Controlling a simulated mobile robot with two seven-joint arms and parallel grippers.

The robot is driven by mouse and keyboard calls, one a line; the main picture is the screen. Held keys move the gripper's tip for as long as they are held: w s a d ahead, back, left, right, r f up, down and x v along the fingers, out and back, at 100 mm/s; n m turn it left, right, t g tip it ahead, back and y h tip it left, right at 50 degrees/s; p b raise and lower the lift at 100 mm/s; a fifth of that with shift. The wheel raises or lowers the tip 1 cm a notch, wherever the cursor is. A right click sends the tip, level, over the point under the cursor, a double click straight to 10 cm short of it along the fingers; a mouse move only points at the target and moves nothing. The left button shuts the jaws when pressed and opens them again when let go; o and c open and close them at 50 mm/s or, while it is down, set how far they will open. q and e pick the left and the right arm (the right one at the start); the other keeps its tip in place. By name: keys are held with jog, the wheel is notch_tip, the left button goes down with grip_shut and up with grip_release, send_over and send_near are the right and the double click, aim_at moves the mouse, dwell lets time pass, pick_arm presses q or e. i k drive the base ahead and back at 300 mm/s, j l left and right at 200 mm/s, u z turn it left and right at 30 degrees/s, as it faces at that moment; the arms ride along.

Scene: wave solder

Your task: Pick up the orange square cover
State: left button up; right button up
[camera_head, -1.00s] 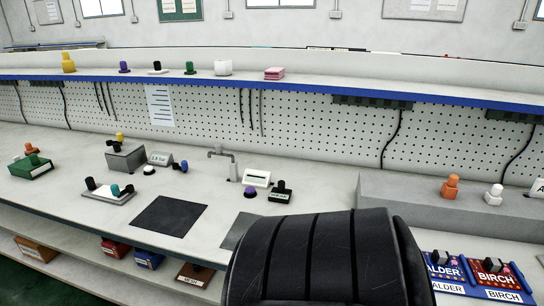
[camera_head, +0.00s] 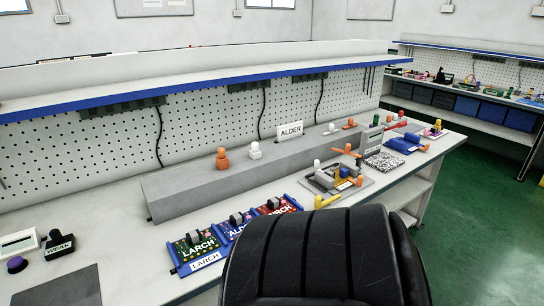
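A small flat orange piece (camera_head: 350,124) lies on the far part of the grey raised ledge, behind the ALDER sign. It may be the orange square cover, but it is too small to tell its shape. An orange knobbed piece (camera_head: 222,158) stands upright nearer on the same ledge, beside a white one (camera_head: 255,151). Neither of my grippers is in view.
Blue-framed boards labelled LARCH (camera_head: 198,249) and ALDER (camera_head: 238,231) lie on the bench front. A grey fixture (camera_head: 312,182) with orange and yellow handles stands to their right. Green floor (camera_head: 462,220) is open at the right. A second bench (camera_head: 505,112) stands beyond.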

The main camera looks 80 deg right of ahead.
aim_at(222, 162)
jog(key=z, duration=1.7)
